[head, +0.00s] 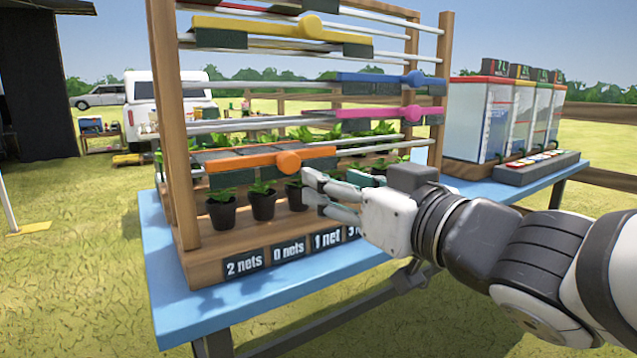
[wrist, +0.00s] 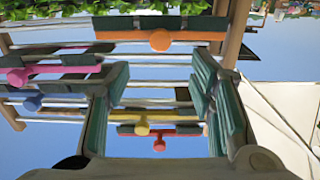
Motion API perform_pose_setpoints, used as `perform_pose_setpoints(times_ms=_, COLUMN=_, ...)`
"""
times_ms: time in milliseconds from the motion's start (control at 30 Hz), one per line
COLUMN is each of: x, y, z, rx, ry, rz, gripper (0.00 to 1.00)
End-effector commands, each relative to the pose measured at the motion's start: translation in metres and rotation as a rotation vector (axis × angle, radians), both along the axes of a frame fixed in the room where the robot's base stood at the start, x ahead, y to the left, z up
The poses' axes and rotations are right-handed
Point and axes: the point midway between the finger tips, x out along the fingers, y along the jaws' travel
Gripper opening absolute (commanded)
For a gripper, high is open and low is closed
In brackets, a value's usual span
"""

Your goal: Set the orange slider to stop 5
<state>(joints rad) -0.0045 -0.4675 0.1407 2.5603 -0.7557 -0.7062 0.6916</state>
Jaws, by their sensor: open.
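The orange slider (head: 250,161) is a flat bar with a round knob (head: 288,162) and dark green net pieces, on the lowest rails of a wooden frame. In the head view it sits in the left part of the frame. My gripper (head: 318,192) is open and empty, just right of and slightly below the knob in the picture. In the wrist view, the orange knob (wrist: 160,40) shows near the top, between the lines of the two open fingers (wrist: 160,95). They look apart from it. No stop numbers can be read.
Yellow (head: 280,30), blue (head: 385,78) and magenta (head: 375,113) sliders sit on higher rails. Potted plants (head: 262,206) stand below the orange slider, behind net-count labels (head: 243,265). The frame stands on a blue table (head: 180,310). White boxes (head: 478,115) stand at the right.

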Motion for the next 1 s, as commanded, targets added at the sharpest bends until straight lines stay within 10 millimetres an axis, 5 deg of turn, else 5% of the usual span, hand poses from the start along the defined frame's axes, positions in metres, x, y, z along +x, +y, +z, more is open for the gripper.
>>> perform_pose_setpoints(times_ms=567, x=0.047, y=0.032, z=0.002, rx=0.003, ry=0.004, rz=0.003, gripper=0.50)
perform_pose_setpoints(times_ms=1000, x=0.065, y=0.045, z=0.003, rx=0.004, ry=0.004, rz=0.006, gripper=0.50)
